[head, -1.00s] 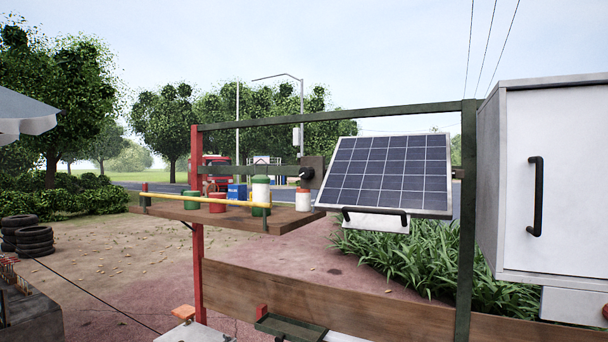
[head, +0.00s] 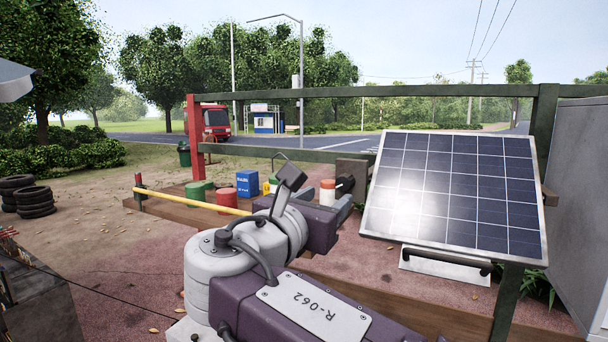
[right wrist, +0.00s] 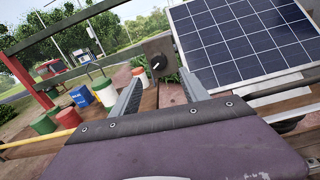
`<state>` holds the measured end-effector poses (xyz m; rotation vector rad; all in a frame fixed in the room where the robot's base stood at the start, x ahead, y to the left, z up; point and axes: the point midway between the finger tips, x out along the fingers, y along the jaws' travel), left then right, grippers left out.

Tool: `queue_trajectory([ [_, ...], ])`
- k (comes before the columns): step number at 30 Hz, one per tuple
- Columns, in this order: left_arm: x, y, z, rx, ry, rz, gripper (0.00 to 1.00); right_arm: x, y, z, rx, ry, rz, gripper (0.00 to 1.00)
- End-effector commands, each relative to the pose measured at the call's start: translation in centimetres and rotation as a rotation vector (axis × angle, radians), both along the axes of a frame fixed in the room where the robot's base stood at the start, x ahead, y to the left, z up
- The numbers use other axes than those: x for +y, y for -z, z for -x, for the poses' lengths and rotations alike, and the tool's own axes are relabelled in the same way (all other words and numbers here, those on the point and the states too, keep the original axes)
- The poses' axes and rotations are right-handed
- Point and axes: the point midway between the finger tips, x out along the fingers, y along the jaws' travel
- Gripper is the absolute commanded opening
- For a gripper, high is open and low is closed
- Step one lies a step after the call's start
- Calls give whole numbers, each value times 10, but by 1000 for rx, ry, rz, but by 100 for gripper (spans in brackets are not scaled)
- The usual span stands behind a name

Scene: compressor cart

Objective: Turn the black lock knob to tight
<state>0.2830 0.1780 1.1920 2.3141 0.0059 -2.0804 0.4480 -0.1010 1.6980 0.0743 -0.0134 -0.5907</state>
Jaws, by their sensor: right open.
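The black lock knob (head: 345,184) is on a brown plate beside the solar panel, and my right gripper partly covers the area below it. It shows more clearly in the right wrist view (right wrist: 158,62), round and black with a small pale mark, on its square plate (right wrist: 152,48). My right gripper (right wrist: 160,78) is open and empty. Its two grey fingers point toward the knob, which appears between and beyond their tips, apart from them. In the head view its fingers (head: 350,211) are partly hidden behind my purple wrist. My left gripper is out of view.
The tilted solar panel (head: 450,195) with a black handle stands close to the right of the knob. A green rail (head: 400,91) runs above. A wooden shelf holds several cans and a white-and-orange container (head: 327,192); a yellow bar (head: 190,201) runs along its front.

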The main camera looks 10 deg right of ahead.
Motion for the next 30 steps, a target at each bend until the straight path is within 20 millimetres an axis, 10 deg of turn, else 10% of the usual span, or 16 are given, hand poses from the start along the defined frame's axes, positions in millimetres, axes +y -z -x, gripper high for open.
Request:
queue_trajectory([
  [19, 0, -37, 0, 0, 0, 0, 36, -48, -7, -68, -3, 7, 15, 53],
  [30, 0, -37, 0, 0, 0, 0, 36, -51, -4, -74, -5, 3, 13, 45],
])
